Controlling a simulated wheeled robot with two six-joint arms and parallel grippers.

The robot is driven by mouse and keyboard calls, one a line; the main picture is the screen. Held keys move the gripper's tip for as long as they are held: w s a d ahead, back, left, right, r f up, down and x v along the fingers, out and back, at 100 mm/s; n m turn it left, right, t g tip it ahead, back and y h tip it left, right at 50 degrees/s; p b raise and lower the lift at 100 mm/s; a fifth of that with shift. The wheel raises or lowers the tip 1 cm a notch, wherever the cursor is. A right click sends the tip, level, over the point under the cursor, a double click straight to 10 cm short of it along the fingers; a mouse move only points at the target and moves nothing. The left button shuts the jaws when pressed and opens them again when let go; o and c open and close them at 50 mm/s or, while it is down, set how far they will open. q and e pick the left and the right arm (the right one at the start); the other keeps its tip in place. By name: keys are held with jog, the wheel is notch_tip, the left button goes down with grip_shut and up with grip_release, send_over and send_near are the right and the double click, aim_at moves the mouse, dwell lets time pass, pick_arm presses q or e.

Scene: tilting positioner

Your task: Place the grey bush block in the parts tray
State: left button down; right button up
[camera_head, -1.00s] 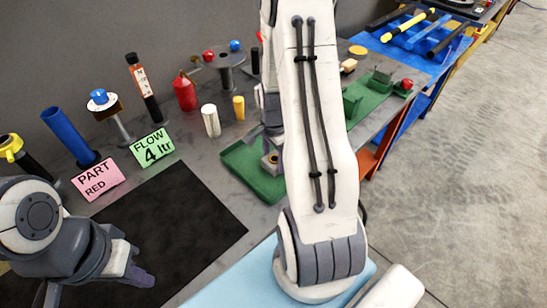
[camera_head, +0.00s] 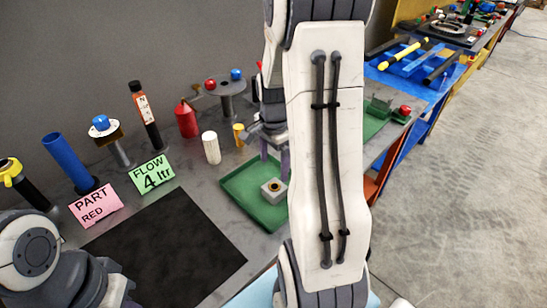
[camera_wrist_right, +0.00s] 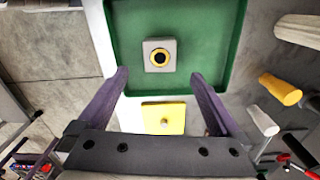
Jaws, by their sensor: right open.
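The grey bush block (camera_head: 273,190), a square block with a dark bore and yellow-brass ring, sits upright inside the green parts tray (camera_head: 240,185). In the right wrist view the block (camera_wrist_right: 160,44) lies on the green tray floor (camera_wrist_right: 215,40). My right gripper (camera_head: 275,155) is open and empty above and behind the block in the head view. Its purple fingers (camera_wrist_right: 160,75) are spread and clear of the block. My left arm is at the lower left of the head view; its gripper (camera_head: 130,303) is mostly cut off by the bottom edge.
A yellow plate with a knob (camera_wrist_right: 163,118) lies outside the tray. A white cylinder (camera_head: 211,148) and a yellow cylinder (camera_head: 239,134) stand behind the tray. Pink (camera_head: 95,205) and green (camera_head: 151,174) cards stand at the left. The black mat (camera_head: 165,250) is bare.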

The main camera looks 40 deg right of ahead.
jog(key=shift+a+r, duration=0.1)
jog(key=shift+r, duration=1.25)
jog(key=s+a+r+n, duration=0.2)
jog(key=a+n, duration=0.4)
jog(key=a, duration=0.4)
jog(key=s+a+r+n, duration=0.1)
jog(key=a+r+n, duration=0.1)
jog(key=a+n, duration=0.65)
jog(key=s+a+n+y, duration=0.1)
jog(key=s+a+n, duration=1)
jog(key=s+a, duration=0.1)
jog(key=shift+s+r+n, duration=0.35)
jog(key=shift+s, duration=0.35)
